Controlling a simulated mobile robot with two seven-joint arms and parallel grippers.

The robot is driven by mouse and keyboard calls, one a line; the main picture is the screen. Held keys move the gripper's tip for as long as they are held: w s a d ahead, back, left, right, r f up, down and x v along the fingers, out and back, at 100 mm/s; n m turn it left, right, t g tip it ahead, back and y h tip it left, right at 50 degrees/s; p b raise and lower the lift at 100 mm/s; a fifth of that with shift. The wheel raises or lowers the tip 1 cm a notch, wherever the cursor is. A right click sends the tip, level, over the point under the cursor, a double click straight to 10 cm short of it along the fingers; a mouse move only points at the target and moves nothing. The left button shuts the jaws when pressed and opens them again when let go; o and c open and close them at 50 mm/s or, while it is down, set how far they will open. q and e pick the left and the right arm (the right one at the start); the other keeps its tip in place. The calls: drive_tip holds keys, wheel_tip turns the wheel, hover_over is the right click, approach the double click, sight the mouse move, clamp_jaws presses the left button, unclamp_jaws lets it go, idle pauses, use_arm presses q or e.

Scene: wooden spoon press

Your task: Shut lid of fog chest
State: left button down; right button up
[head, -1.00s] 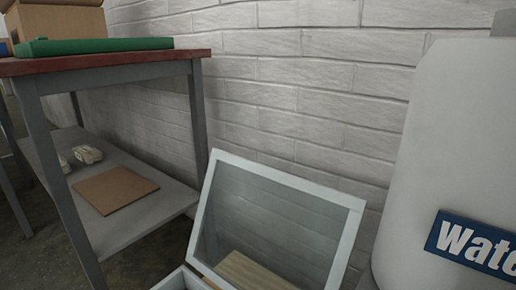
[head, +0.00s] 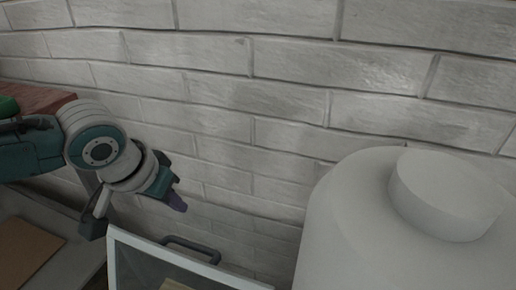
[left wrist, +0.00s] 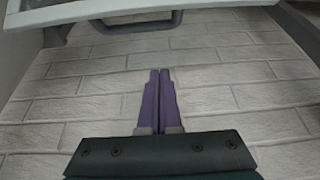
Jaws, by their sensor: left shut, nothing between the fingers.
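The fog chest's lid (head: 113,262) shows at the bottom of the head view as a pale frame around a clear pane. It stands tilted open near the wall, and the chest body is out of view. A dark bar handle (head: 192,247) sits on its top edge. In the left wrist view the handle (left wrist: 125,24) and lid edge (left wrist: 60,12) cross the top. My left gripper (head: 179,204) is shut and empty, above and slightly left of the handle. Its purple fingers (left wrist: 158,75) lie together, apart from the handle. My right gripper is out of view.
A white brick wall (head: 240,130) runs behind the lid. A large pale tank (head: 345,230) with a round cap (head: 445,195) stands at right. A red-topped table (head: 50,100) is at left, partly behind my arm, with a brown board (head: 25,250) on its lower shelf.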

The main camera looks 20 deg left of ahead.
use_arm(q)
drive_tip(key=s+b+x, duration=0.1)
drive_tip(key=b+x, duration=0.8)
drive_tip(key=x, duration=0.2)
drive_tip(key=shift+s+r+p, duration=0.3)
drive_tip(key=shift+s+p, duration=0.1)
drive_tip(key=shift+s, duration=0.25)
drive_tip(key=shift+s+r+p, duration=0.3)
drive_tip(key=shift+s+p, duration=0.1)
drive_tip(key=shift+s, duration=0.25)
drive_tip(key=shift+s+r+p, duration=0.35)
drive_tip(key=shift+s+p, duration=0.05)
drive_tip(key=shift+s, duration=0.2)
